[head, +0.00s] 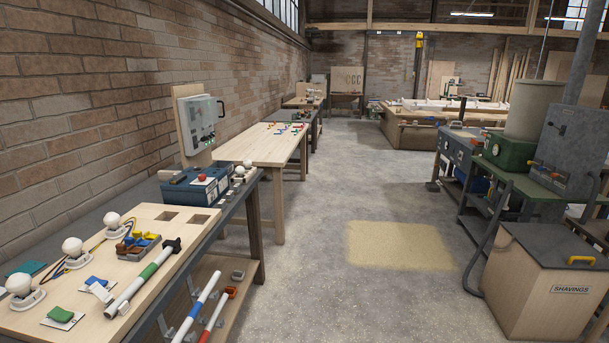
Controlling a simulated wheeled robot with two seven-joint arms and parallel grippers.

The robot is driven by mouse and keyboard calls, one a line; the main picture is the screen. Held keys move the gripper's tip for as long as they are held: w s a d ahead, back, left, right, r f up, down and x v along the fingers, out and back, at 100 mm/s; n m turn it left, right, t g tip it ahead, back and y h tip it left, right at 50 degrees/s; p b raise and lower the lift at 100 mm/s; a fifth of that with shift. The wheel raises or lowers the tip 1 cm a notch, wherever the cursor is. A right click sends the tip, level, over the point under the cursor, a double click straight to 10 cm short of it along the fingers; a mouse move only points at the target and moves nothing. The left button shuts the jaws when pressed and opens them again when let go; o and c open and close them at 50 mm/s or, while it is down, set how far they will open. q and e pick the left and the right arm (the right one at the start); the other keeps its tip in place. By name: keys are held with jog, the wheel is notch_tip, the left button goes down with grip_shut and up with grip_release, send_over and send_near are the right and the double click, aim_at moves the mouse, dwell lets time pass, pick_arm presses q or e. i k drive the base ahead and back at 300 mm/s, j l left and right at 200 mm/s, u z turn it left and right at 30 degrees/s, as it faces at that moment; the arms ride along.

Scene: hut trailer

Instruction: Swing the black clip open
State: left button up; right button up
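A small black piece (172,246), which looks like the black clip, sits at the far end of a white rod with a green band (149,270) on the near left workbench. It is too small to tell whether it is open or shut, or how it grips the rod. Neither of my grippers is in view.
The pale board (70,231) on the bench also carries white bulbs (72,247), a connector block with coloured levers (138,243) and small green and blue pieces. A blue box (196,187) stands behind. The shavings bin (545,283) is at right; the floor (340,210) between is clear.

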aim_at(175, 242)
jog(key=i+l+u, duration=0.15)
jog(key=i+u, duration=0.25)
jog(key=i+l+u, duration=0.25)
jog(key=u, duration=0.15)
jog(key=i+l+u, duration=0.55)
jog(key=l+u, duration=0.2)
